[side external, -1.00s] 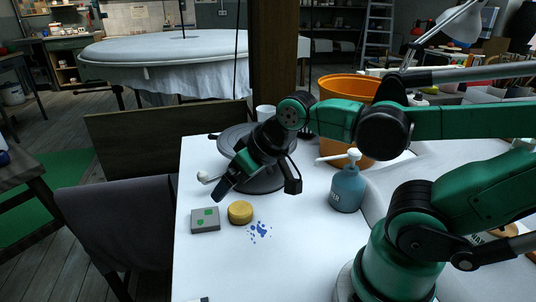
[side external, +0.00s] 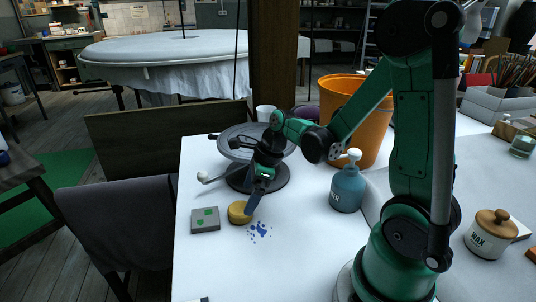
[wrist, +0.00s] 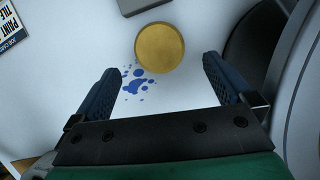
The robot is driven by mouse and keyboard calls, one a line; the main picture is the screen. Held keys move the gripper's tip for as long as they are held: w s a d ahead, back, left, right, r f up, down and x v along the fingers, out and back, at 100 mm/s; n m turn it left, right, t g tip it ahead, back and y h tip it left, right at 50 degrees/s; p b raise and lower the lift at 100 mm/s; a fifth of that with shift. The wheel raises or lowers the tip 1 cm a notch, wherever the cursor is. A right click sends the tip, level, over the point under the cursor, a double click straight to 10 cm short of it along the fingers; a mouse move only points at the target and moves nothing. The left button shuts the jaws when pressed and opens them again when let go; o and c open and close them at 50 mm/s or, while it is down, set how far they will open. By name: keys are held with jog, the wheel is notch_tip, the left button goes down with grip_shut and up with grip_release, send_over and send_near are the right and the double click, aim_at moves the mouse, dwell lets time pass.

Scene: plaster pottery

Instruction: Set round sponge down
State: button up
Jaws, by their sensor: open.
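The round sponge (side external: 238,213) is a yellow disc lying flat on the white table (side external: 290,255), beside blue paint spots (side external: 259,231). The sponge also shows in the wrist view (wrist: 160,47), ahead of the fingertips and roughly centred between their lines. My gripper (side external: 256,200) is just above the table by the sponge, with its fingers pointing down. In the wrist view its two dark fingers (wrist: 167,76) are wide apart with nothing between them. In the side view one finger overlaps the sponge's right edge; I cannot tell whether they touch.
A grey block with green marks (side external: 205,220) lies left of the sponge. A dark turntable (side external: 262,180) stands behind my gripper. A blue pump bottle (side external: 347,188) and an orange bucket (side external: 352,110) stand to the right. The table front is mostly clear.

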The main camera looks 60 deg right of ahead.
aim_at(243, 207)
jog(key=shift+x, duration=2.35)
jog(key=shift+r, duration=0.1)
jog(key=c, duration=1.3)
